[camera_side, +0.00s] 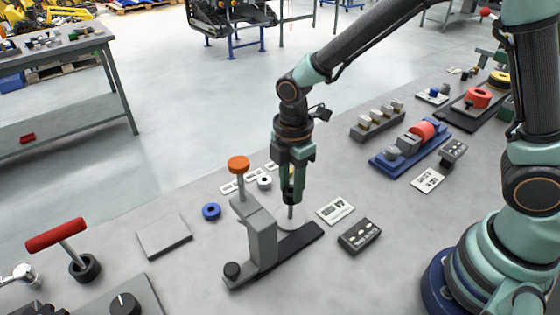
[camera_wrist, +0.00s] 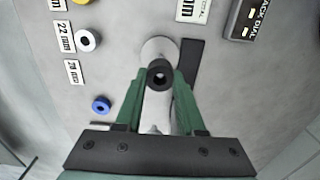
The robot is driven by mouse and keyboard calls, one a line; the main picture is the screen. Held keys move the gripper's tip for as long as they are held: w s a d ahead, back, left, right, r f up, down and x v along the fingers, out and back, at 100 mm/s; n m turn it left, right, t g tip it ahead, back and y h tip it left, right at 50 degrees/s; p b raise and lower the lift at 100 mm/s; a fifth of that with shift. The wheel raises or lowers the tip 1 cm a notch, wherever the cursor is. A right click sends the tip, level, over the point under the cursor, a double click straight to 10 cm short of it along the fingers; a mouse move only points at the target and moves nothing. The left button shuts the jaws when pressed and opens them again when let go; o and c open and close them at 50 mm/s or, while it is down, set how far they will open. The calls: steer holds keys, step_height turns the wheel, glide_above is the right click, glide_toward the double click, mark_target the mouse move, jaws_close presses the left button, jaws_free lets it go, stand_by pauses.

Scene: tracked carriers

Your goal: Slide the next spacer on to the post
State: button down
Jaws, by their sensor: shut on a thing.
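My gripper (camera_side: 290,199) is shut on a black ring-shaped spacer (camera_wrist: 158,68), which sits between the fingertips in the wrist view (camera_wrist: 159,80). A thin grey post (camera_side: 290,212) shows directly below the fingertips, rising from a pale round disc (camera_wrist: 152,48) on a dark base plate (camera_side: 310,236). A light spot shows in the spacer's hole; I cannot tell whether the spacer is around the post's tip or just above it. A blue ring (camera_side: 211,211) and a white ring (camera_side: 264,182) lie on the bench; they also show in the wrist view (camera_wrist: 101,104) (camera_wrist: 87,40).
A grey upright stand with an orange knob (camera_side: 238,164) rises close left of my gripper. Printed cards (camera_side: 335,208) and a dark block (camera_side: 360,236) lie to the right. A blue fixture (camera_side: 405,150) stands farther right. A flat grey plate (camera_side: 164,236) lies at left.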

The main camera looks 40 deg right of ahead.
steer(key=shift+c, duration=2.2)
jaws_free()
steer(key=o, duration=0.4)
steer(key=shift+o, duration=0.2)
step_height(320, 180, up, 8)
